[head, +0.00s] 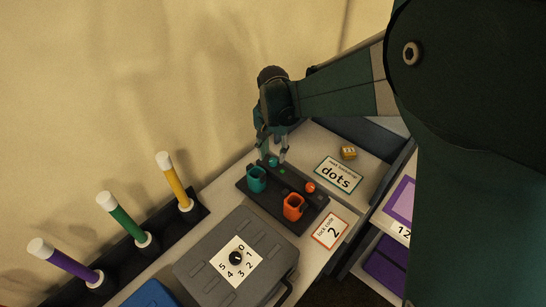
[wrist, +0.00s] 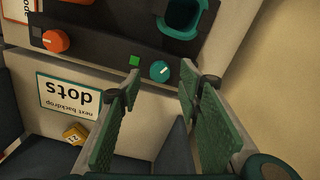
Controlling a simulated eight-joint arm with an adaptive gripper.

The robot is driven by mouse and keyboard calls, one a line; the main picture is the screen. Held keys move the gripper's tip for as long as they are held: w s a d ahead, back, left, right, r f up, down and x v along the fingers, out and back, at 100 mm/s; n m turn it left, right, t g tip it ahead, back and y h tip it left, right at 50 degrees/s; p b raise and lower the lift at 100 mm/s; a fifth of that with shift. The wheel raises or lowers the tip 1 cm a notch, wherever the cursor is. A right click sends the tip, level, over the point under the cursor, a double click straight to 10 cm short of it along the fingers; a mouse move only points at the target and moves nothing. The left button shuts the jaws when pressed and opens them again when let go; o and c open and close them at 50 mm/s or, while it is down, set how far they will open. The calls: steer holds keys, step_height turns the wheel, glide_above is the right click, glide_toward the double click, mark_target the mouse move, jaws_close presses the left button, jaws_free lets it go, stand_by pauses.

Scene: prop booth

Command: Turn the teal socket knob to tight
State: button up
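The teal knob (wrist: 160,71) is a small round dial with a pale pointer mark, on the dark panel (wrist: 100,37) in the wrist view. In the head view the knob (head: 273,161) sits behind the teal socket (head: 257,180). The socket (wrist: 184,16) shows partly at the top of the wrist view. A small green square (wrist: 134,60) is beside the knob. My gripper (wrist: 159,80) is open, its two fingers apart on either side of the knob in the picture. In the head view my gripper (head: 272,148) is just above the knob; contact cannot be told.
The orange socket (head: 293,207) and orange knob (head: 310,187) share the panel. A grey case (head: 205,263) with a numbered dial (head: 236,258) stands in front. The wall is close at left.

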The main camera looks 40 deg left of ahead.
mark_target(274, 161)
step_height(274, 161, up, 9)
stand_by(0.4)
stand_by(0.4)
steer(key=w+d+r+m+t+y, duration=0.1)
steer(key=w+d+r, duration=0.25)
steer(key=d, duration=0.85)
steer(key=w+d+r+t, duration=0.15)
steer(key=d+r, duration=0.35)
steer(key=d, duration=0.6)
steer(key=w+d+r+m+y, duration=0.1)
steer(key=w+d+r, duration=0.3)
steer(key=d, duration=0.8)
steer(key=s+d+t, duration=0.1)
steer(key=s+d, duration=0.3)
steer(key=d, duration=0.6)
steer(key=s+d+f+m+t+h, duration=0.1)
steer(key=s+d, duration=0.4)
steer(key=d, duration=0.6)
steer(key=s+d+f+t+h, duration=0.1)
steer(key=s+d, duration=0.3)
steer(key=d, duration=0.7)
steer(key=shift+s+d+t, duration=0.25)
steer(key=shift+s+t, duration=0.05)
steer(key=shift+t, duration=0.55)
steer(key=shift+o, duration=0.4)
